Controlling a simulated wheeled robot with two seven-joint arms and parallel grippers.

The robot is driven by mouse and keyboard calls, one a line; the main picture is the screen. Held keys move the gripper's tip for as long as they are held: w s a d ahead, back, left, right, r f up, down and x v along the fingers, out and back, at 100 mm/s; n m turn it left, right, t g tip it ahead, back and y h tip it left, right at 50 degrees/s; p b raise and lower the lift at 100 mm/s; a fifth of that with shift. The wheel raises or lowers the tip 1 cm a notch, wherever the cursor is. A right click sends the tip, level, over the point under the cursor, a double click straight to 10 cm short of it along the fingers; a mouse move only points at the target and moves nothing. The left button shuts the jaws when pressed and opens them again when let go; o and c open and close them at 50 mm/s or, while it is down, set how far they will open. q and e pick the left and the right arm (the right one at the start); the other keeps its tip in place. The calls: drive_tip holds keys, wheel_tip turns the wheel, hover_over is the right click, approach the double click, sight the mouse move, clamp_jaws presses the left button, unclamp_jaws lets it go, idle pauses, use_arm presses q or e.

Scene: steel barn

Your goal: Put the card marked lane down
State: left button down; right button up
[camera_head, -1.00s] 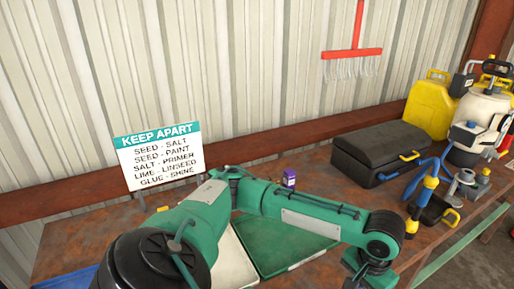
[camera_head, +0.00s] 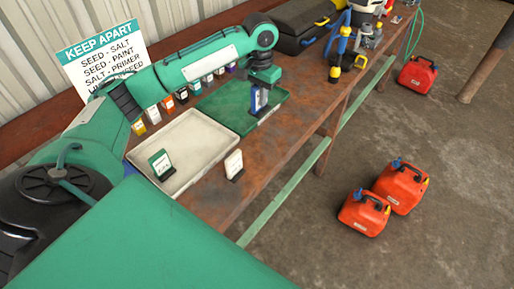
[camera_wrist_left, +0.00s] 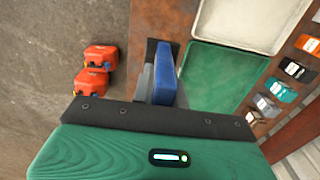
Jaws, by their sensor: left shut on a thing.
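My left gripper (camera_head: 262,88) points down and is shut on a blue and white card (camera_head: 257,102). It holds the card upright at the front part of the green tray (camera_head: 222,104); I cannot tell whether the card touches the tray. In the left wrist view the blue card (camera_wrist_left: 165,74) stands between the fingers, beside the green tray (camera_wrist_left: 220,78). The held card's marking is not readable. A dark green and white card (camera_head: 161,162) stands in the off-white tray (camera_head: 197,140). A white card (camera_head: 234,164) stands near that tray's front right corner. My right gripper is not in view.
A row of small coloured cards (camera_head: 167,104) stands behind the trays. A "KEEP APART" sign (camera_head: 103,55) stands at the back left. A black case (camera_head: 300,25) and tools (camera_head: 340,50) are farther right. Red fuel cans (camera_head: 365,212) are on the floor.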

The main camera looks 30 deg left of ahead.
use_arm(q)
drive_tip(key=f+p, duration=0.2)
drive_tip(key=f, duration=0.7)
drive_tip(key=f+p, duration=0.2)
drive_tip(key=f, duration=0.8)
drive_tip(key=shift+w+a+f, duration=0.15)
drive_tip(key=shift+a+f, duration=0.05)
drive_tip(key=shift+f, duration=0.1)
drive_tip(key=c, duration=1.4)
unclamp_jaws()
drive_tip(key=shift+f, duration=0.15)
